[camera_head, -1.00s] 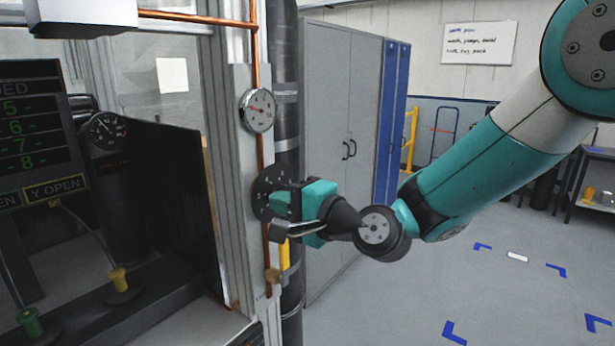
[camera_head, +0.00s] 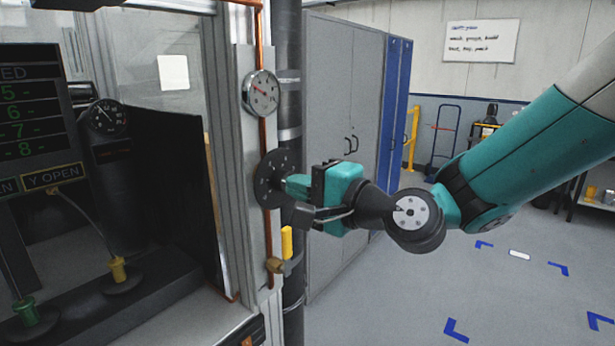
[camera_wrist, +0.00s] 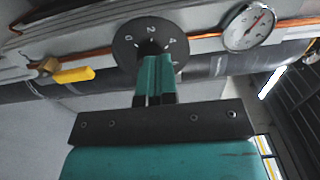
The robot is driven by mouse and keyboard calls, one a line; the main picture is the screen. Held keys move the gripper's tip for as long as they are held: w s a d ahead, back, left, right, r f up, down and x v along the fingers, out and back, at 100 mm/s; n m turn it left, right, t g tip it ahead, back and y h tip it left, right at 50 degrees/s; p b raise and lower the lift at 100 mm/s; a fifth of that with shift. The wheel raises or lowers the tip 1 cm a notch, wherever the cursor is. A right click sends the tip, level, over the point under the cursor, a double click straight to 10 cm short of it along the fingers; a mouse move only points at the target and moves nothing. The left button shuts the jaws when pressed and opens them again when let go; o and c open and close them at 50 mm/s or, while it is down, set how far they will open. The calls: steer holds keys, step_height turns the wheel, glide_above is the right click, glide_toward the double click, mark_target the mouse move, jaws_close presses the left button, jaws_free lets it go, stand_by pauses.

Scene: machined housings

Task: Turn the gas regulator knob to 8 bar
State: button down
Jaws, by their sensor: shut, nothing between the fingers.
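The regulator's round black dial plate (camera_head: 268,172) with white marks is on the upright panel beside the copper pipe. In the wrist view the dial plate (camera_wrist: 126,45) shows the figures 0, 2 and 4. A small dark knob (camera_wrist: 148,47) sits at its middle, partly hidden behind my fingertips; I cannot tell its setting. My gripper (camera_head: 289,185) is shut and empty, its teal fingers pointing at the dial's centre. In the wrist view my gripper (camera_wrist: 154,60) has its fingers together just in front of the knob; contact cannot be told.
A round pressure gauge (camera_head: 260,93) with a red needle is above the dial; its reading is too small to tell. A yellow valve handle (camera_head: 287,242) is below the dial. Grey cabinets (camera_head: 330,110) stand behind.

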mark_target(278, 179)
steer(key=shift+v, duration=0.8)
steer(key=shift+f+b, duration=0.2)
steer(key=shift+b, duration=0.15)
steer(key=w+a+f+n+b, duration=0.1)
steer(key=w+a+f+n, duration=0.2)
steer(key=n, duration=0.3)
steer(key=shift+w+a+f, duration=0.2)
steer(key=shift+w+f, duration=0.2)
steer(key=shift+w, duration=0.4)
steer(key=shift+r, duration=0.2)
